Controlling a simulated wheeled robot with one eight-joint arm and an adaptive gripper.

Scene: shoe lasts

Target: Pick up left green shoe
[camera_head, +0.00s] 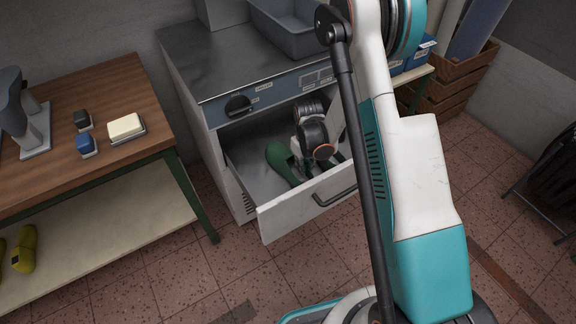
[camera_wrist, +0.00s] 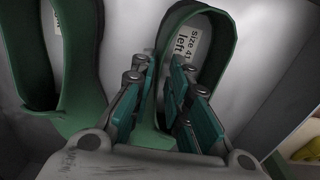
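Two green shoes lie in the open drawer (camera_head: 298,204). In the wrist view, the shoe at right (camera_wrist: 222,60) carries a label reading "Size 41 left". The other green shoe (camera_wrist: 78,90) lies at its left, its label not readable. In the head view, one green shoe (camera_head: 280,158) shows clearly; the other is mostly hidden behind my arm. My gripper (camera_wrist: 160,75) is open over the left shoe, its teal-padded fingers on either side of the shoe's near-left rim. I cannot tell whether the pads touch it. In the head view my gripper (camera_head: 301,152) reaches into the drawer.
The drawer's walls and front surround my gripper closely. A metal counter (camera_head: 205,60) with a grey bin (camera_head: 285,30) stands above.

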